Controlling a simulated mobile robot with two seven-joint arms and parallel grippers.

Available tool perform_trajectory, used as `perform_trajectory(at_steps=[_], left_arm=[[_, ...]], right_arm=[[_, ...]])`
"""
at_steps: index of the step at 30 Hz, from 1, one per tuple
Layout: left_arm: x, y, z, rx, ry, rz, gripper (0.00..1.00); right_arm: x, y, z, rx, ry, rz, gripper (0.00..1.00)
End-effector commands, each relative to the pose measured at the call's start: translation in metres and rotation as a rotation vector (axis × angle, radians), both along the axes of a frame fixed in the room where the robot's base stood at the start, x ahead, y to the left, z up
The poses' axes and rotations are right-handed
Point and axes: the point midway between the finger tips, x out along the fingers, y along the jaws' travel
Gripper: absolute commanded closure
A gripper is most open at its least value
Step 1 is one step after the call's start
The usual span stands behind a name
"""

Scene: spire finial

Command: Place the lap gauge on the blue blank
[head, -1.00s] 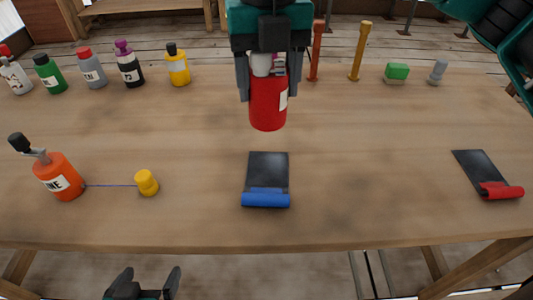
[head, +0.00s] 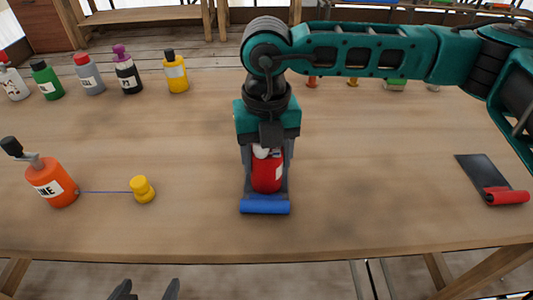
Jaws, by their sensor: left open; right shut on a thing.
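The blue blank (head: 265,206) lies near the front middle of the table; its blue rolled front edge shows and its dark sheet is mostly hidden. My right gripper (head: 266,180) points down over the sheet, shut on a red bottle-like thing (head: 267,172) with a white label. The red thing is upright at the blank, just behind the blue roll; I cannot tell whether it touches the sheet. I cannot tell which thing is the lap gauge. My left gripper (head: 146,288) is open and empty at the bottom edge, in front of the table.
An orange bottle (head: 50,182) is joined by a thin line to a yellow piece (head: 142,189). Several bottles stand at the back left. A dark sheet with a red roll (head: 507,196) lies at the right. My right arm hides small back-right things. The table between is clear.

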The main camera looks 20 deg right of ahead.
Motion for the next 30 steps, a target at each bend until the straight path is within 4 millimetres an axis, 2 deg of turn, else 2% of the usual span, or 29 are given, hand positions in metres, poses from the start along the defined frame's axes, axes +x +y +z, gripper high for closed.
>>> perform_trajectory(at_steps=[7, 8, 15, 25, 28, 30], left_arm=[[0.002, 0.0, -0.004, 0.0, -0.004, 0.0, 0.05], [0.002, 0.0, -0.004, 0.0, -0.004, 0.0, 0.05], [0.002, 0.0, -0.002, 0.0, -0.003, 0.001, 0.05], [0.001, 0.0, 0.001, 0.0, -0.003, 0.001, 0.05], [0.001, 0.0, 0.003, -0.001, -0.003, 0.001, 0.05], [0.0, 0.0, 0.005, -0.001, -0.002, 0.001, 0.05]], right_arm=[[0.0, 0.0, -0.004, 0.0, 0.0, 0.0, 0.74], [0.0, 0.0, -0.004, -0.001, 0.0, 0.0, 0.38], [0.0, 0.0, -0.002, -0.001, 0.0, 0.0, 0.15], [0.0, 0.0, 0.002, -0.001, 0.0, 0.0, 0.13], [0.001, 0.0, 0.012, 0.0, -0.002, 0.0, 0.13], [0.001, 0.0, 0.026, 0.002, -0.003, 0.0, 0.13]])
